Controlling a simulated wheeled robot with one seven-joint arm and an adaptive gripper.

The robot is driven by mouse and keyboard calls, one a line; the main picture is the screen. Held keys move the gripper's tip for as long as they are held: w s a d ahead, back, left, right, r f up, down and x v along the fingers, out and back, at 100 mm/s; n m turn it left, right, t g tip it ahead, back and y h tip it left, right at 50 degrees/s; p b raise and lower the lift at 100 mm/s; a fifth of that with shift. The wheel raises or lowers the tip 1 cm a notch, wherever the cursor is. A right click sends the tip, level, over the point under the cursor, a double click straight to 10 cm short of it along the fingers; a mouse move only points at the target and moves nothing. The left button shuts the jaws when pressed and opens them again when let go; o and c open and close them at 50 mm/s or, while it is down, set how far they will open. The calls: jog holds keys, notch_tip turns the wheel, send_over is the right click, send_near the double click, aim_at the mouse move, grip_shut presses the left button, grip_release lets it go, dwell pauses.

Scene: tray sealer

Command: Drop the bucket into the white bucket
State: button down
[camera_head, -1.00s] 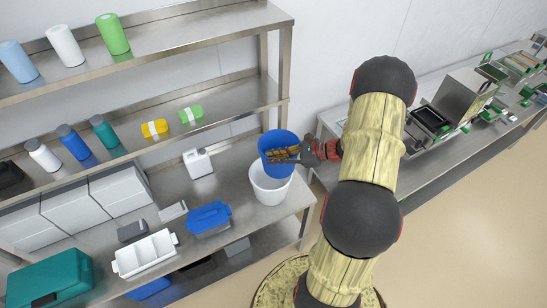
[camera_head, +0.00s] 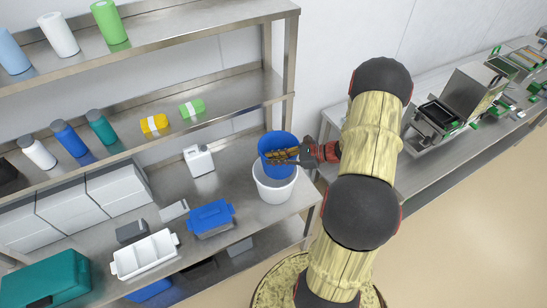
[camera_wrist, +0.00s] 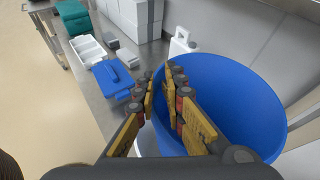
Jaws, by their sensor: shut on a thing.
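The blue bucket (camera_head: 268,141) is upright or nearly so in the head view, over the white bucket (camera_head: 274,191). Its lower part overlaps the white bucket's mouth, and I cannot tell how far inside it is. My gripper (camera_head: 274,156) comes from the right and is shut on the blue bucket's wall. In the wrist view the fingers (camera_wrist: 164,85) straddle the rim of the blue bucket (camera_wrist: 236,92), which looks empty where visible. A strip of the white bucket (camera_wrist: 147,141) shows below it; the rest is hidden.
The white bucket stands at the right end of a steel table. A white canister (camera_head: 199,160) stands behind left. A blue container (camera_head: 211,217) and a white divided tray (camera_head: 146,254) lie further left. A steel shelf (camera_head: 215,105) hangs above. A second bench with machines is at right.

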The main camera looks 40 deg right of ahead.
jog(key=c, duration=1.8)
grip_release()
jog(key=v, duration=1.2)
jog(key=shift+r, duration=0.1)
